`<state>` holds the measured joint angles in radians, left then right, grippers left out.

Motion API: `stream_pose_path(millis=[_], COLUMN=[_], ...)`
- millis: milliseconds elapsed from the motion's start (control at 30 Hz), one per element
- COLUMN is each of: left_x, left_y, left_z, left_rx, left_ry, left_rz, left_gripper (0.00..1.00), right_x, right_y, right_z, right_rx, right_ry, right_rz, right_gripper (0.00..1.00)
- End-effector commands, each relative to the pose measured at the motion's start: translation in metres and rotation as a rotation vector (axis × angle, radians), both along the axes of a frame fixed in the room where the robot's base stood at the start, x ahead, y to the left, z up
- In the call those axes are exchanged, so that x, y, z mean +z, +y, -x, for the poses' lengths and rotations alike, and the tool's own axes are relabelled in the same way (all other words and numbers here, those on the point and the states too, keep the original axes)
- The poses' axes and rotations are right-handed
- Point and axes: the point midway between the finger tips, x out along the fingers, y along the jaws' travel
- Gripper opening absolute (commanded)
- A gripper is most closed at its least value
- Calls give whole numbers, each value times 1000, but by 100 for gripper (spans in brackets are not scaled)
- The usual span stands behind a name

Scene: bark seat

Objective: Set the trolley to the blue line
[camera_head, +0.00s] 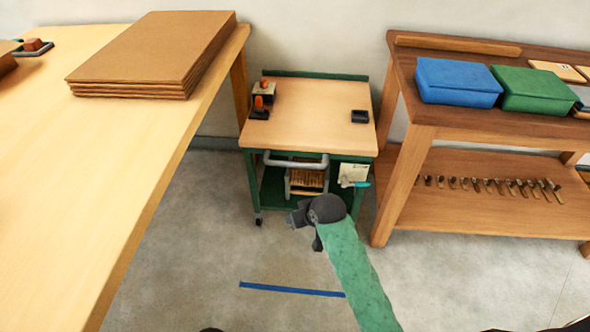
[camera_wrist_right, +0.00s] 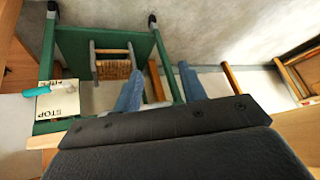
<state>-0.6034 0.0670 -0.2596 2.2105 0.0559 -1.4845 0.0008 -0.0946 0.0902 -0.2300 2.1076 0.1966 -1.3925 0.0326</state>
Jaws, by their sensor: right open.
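The trolley (camera_head: 305,105) has a pale wooden top, a green frame and a grey handle bar (camera_head: 297,162) along its front. It stands against the back wall between two benches. The blue line (camera_head: 291,289) lies on the floor in front of it, with bare floor between. My right gripper (camera_head: 296,217) is in front of the trolley, below the handle in the picture and apparently apart from it. In the right wrist view its two blue fingers (camera_wrist_right: 159,85) are spread with nothing between them. The trolley's green lower shelf (camera_wrist_right: 75,50) shows behind them. My left gripper is out of view.
A card marked STOP (camera_wrist_right: 58,102) hangs on the trolley's front. Small items and a black tray (camera_head: 360,116) sit on its top. A long table with stacked boards (camera_head: 150,50) stands left; a bench with blue (camera_head: 457,81) and green boxes stands right. Floor around the line is clear.

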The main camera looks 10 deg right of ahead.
Motion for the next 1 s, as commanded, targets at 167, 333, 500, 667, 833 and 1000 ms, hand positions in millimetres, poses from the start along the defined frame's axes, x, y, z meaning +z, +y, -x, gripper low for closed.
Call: stream_pose_path(millis=[167,333,500,667,833,1000], left_x=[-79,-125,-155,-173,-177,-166], left_y=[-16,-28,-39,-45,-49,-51], left_z=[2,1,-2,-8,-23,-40], left_rx=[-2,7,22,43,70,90], left_ry=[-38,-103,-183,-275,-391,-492], left_rz=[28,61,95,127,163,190], left_gripper=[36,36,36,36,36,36], right_x=[-40,-64,-86,-96,-82,-53], right_y=[19,27,23,7,-18,-38], right_z=[-81,-130,-156,-173,-184,-186], right_rx=[-80,-208,-369,-533,-685,-757], right_ry=[-118,-208,-278,-361,-476,-578], right_rz=[-200,-430,-673,-913,-1180,-1390], right_gripper=[41,41,41,41,41,41])
